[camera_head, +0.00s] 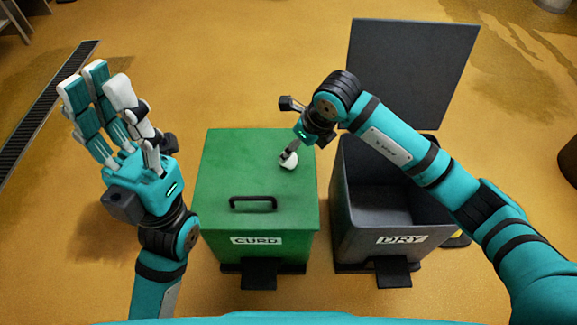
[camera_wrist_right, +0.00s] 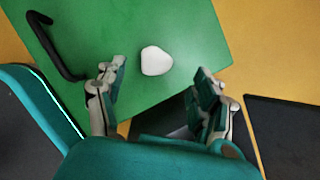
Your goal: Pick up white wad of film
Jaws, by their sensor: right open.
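The white wad of film (camera_head: 289,161) lies on the green lid of the CURD bin (camera_head: 222,180), toward its right edge. In the right wrist view the wad (camera_wrist_right: 156,60) is a small rounded white lump, in full view. My right gripper (camera_head: 291,130) is above the lid by the wad. In its wrist view the fingers (camera_wrist_right: 162,76) are spread apart and empty, with the wad ahead of the gap between them. My left gripper (camera_head: 97,82) is raised at the left, away from the bins, its fingers extended and apart with nothing between them.
The CURD bin's lid is shut and has a black handle (camera_head: 253,199) near its front. The grey DRY bin (camera_head: 345,215) stands to its right, its lid (camera_head: 412,70) raised and its visible inside empty. A floor drain grate (camera_head: 40,115) runs at the far left.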

